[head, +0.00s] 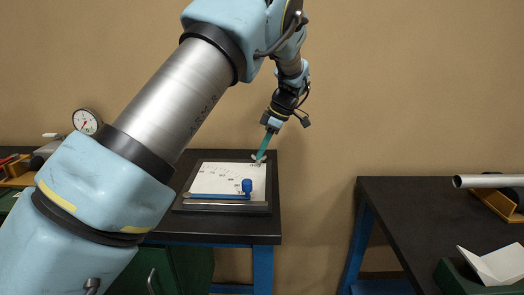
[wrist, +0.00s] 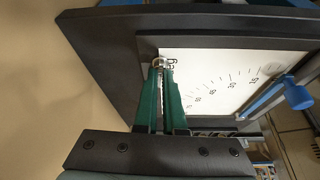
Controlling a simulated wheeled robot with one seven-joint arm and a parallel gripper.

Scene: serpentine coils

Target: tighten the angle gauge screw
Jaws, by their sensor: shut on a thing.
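The angle gauge (head: 230,177) is a white dial plate with degree marks in a dark frame, standing on the left bench. A blue pointer bar (head: 215,196) runs along its lower edge, with an upright blue knob (head: 247,186) towards its right end. The white plate also shows in the wrist view (wrist: 215,65), with the blue knob (wrist: 298,96) at the right, apart from my gripper. My gripper (head: 260,157) is at the plate's upper right corner. Its green fingers (wrist: 160,68) are shut on a small shiny metal screw (wrist: 158,61), mostly hidden between the tips.
A second dark bench (head: 400,205) at the right carries a metal tube (head: 488,181) and a green box (head: 470,282). A gap separates the benches.

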